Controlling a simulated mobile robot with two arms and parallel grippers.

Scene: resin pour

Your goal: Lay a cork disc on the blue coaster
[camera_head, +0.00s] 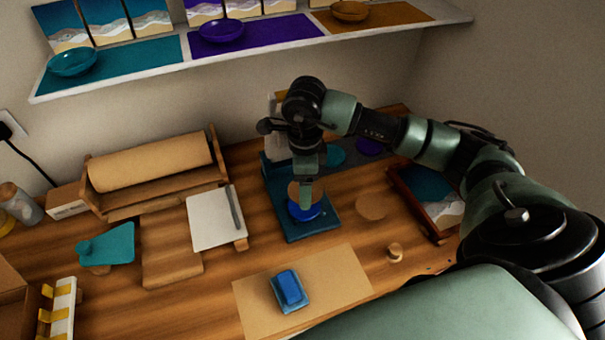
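The blue coaster (317,212) is round and lies on a dark teal square base (312,230) near the middle of the table. My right gripper (306,194) reaches down over it from above. A tan cork disc (294,189) shows behind the near finger, which seems shut on it. The disc sits at or just above the far part of the coaster; whether they touch is hidden. Another tan disc (372,207) lies flat on the table to the right. My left gripper is not in view.
A framed picture (433,196) lies right of the loose disc, under my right arm. A blue block (289,286) rests on a tan sheet (345,274) in front. A paper roll holder (150,165), white pad (210,218) and teal piece (110,246) stand left. A shelf (260,48) hangs behind.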

